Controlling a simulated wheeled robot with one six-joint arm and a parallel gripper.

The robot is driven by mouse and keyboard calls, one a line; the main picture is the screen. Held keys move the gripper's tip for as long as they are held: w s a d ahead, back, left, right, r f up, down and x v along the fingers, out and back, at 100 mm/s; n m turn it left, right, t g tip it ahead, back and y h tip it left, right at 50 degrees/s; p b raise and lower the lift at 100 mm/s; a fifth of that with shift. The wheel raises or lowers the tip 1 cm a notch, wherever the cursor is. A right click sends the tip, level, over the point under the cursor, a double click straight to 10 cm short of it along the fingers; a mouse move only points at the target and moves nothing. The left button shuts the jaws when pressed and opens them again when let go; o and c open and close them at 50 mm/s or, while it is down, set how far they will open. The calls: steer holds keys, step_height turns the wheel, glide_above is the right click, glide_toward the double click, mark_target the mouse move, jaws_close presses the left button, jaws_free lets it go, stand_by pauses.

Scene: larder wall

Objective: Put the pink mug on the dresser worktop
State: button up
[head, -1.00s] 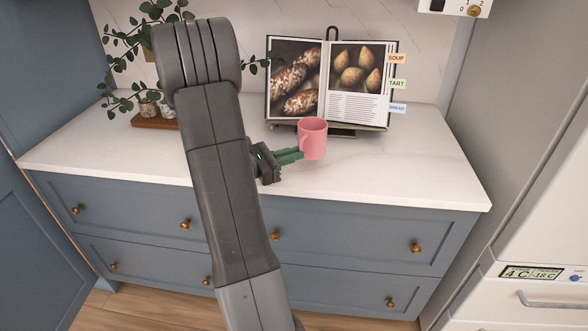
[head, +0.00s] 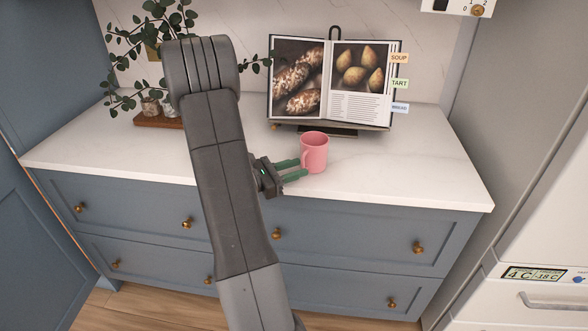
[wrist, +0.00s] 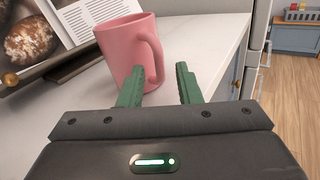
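The pink mug (head: 314,153) stands upright on the white dresser worktop (head: 400,172), in front of the open book. It also shows in the wrist view (wrist: 124,50), with its handle towards my gripper. My gripper (head: 302,169) is open, its green fingers apart just left of the mug. In the wrist view my gripper (wrist: 158,82) has a clear gap between its fingertips. The left finger overlaps the mug's lower part in that picture, and I cannot tell whether it touches. The handle is not clasped.
An open cookbook (head: 358,85) on a stand is behind the mug. A plant (head: 135,60) and a wooden tray with small pots (head: 152,119) stand at the back left. A white appliance (head: 540,285) is at the right. The worktop's right part is clear.

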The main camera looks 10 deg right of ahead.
steer(key=shift+r, duration=0.15)
steer(key=b+v, duration=0.1)
steer(key=v, duration=1.1)
steer(key=shift+c, duration=0.4)
stand_by(1.2)
